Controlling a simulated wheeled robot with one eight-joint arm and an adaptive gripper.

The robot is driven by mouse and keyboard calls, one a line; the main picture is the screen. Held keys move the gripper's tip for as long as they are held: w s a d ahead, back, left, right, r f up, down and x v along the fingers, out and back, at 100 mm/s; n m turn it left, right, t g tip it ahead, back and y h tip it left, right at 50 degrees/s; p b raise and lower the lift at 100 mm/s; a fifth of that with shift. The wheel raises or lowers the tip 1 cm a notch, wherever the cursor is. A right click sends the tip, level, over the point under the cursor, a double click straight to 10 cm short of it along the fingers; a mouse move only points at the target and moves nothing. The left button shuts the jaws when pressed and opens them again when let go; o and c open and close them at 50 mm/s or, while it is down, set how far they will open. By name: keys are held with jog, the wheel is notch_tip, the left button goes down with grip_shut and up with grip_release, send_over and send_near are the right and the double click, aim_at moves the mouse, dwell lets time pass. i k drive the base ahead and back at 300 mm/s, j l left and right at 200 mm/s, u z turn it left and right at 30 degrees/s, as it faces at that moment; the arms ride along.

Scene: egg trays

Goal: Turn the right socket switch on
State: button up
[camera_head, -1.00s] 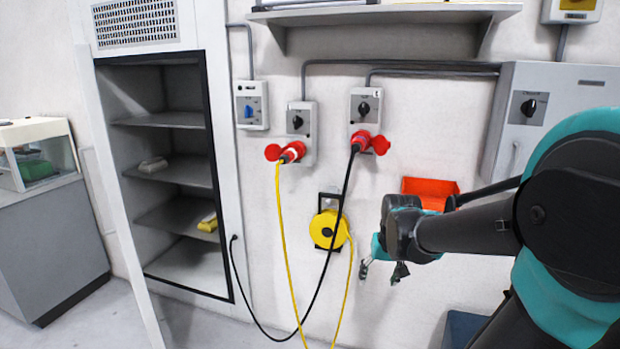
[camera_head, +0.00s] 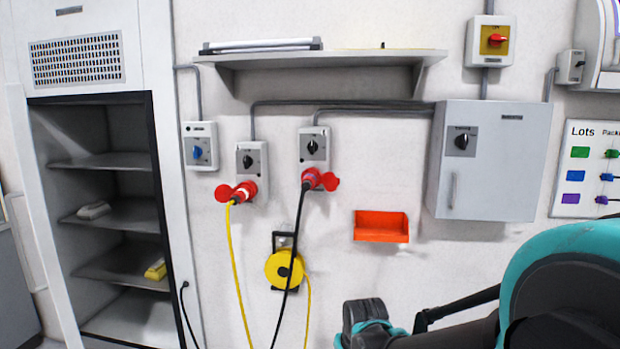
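Two grey wall sockets with black rotary switches hang under the shelf. The right socket (camera_head: 313,165) has its black switch (camera_head: 312,147) above a red plug (camera_head: 312,178) with a black cable. The switch's exact setting is too small to read. The left socket (camera_head: 262,183) has a black switch (camera_head: 248,161) and a red plug (camera_head: 241,192) with a yellow cable. My arm reaches in from the lower right, below the sockets. My gripper's fingers are below the picture's lower edge, out of view.
A grey cabinet (camera_head: 520,165) with a black knob juts out right of the sockets. An orange bin (camera_head: 381,227) and a yellow cable reel (camera_head: 277,270) are on the wall below. A shelf (camera_head: 330,60) overhangs the sockets. An open cupboard (camera_head: 168,200) stands left.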

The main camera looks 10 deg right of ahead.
aim_at(313, 146)
jog(key=i+z, duration=0.1)
jog(key=i, duration=0.85)
